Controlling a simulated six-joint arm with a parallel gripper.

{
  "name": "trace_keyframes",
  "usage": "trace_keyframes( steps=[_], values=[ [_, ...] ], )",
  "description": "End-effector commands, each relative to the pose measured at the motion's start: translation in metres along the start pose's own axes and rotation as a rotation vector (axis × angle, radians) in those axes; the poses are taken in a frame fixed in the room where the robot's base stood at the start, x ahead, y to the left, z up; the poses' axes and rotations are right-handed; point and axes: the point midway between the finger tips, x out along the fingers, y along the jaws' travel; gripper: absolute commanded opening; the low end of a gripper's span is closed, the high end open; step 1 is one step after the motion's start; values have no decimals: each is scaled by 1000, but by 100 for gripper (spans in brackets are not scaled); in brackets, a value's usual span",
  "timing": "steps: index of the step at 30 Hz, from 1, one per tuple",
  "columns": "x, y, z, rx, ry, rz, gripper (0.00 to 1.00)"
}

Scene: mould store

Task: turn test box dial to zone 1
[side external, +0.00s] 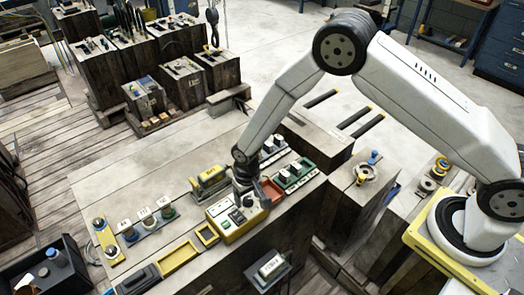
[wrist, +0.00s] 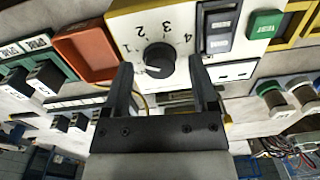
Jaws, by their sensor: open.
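The test box (side external: 229,226) is yellow with a pale top panel and stands on the wooden bench under my gripper (side external: 246,203). In the wrist view its pale panel (wrist: 126,24) carries the numbers 1 to 4 around a black dial (wrist: 159,57). A light mark shows on the dial's lower left edge; I cannot tell surely which number it points to. My gripper (wrist: 161,63) is open, with one finger on each side of the dial and a gap on both sides. The side external view hides the dial behind my gripper.
A green button (wrist: 264,24) and a dark switch (wrist: 220,22) sit right of the dial. A red tray (wrist: 86,50) lies close on the left. In the side external view, a yellow block (side external: 209,181) and a green rack (side external: 296,174) stand close by.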

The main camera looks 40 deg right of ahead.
Motion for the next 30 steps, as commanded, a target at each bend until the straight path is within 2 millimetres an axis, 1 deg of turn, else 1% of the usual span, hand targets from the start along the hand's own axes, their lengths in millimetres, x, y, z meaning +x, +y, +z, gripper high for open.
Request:
trace_keyframes(
  steps=[5,8,14,24,30],
  values=[
    [-3,0,0,0,0,0,76],
    [-8,0,0,0,1,-1,76],
    [-26,0,-1,0,2,-1,76],
    [-65,0,0,1,1,-1,76],
    [-76,0,0,0,1,0,76]
  ],
)
